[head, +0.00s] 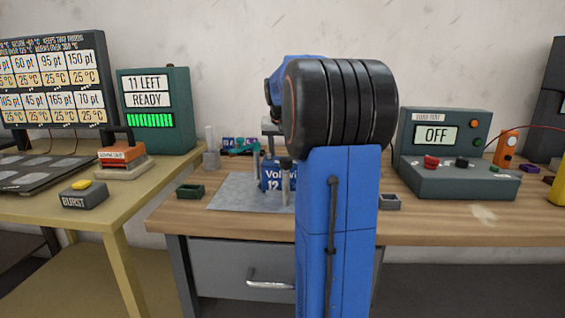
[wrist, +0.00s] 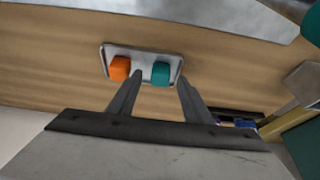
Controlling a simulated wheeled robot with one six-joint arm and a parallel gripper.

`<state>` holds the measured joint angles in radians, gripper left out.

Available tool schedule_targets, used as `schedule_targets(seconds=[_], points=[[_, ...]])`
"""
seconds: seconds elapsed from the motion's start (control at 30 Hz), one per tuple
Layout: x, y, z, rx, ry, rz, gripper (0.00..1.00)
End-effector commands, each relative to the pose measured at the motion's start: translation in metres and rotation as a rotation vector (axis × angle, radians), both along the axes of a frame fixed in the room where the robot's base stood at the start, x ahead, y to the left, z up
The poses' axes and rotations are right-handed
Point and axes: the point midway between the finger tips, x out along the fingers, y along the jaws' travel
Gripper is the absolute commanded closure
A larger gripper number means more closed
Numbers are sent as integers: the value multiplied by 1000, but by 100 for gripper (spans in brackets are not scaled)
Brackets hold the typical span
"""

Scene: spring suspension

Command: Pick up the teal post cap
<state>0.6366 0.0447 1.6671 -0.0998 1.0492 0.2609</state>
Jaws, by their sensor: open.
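The teal post cap (wrist: 161,73) sits in a small grey tray (wrist: 146,53) in the wrist view, to the right of an orange cap (wrist: 120,68). My gripper (wrist: 159,78) is open and empty. In the picture, its left fingertip lies between the two caps and its right fingertip lies just right of the teal one. I cannot tell how far the tips are above the tray.
In the head view, a grey mat (head: 236,190) holds a blue block (head: 271,184). A dark green tray (head: 189,191) is left of it. A small grey tray (head: 389,202) is partly behind my arm. A control box (head: 455,170) reading OFF stands at right.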

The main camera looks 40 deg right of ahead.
Motion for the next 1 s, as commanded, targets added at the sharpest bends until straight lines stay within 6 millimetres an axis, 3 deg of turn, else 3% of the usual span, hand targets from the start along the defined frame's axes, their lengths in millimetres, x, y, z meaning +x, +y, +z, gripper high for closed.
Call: schedule_targets(seconds=[0.23, 0.43, 0.77, 1.0], points=[[1, -1, -3, -1, -1, 0, 55], [1, -1, -3, -1, -1, 0, 98], [1, -1, 0, -1, -1, 0, 98], [2, -2, 34, -2, -3, 0, 98]])
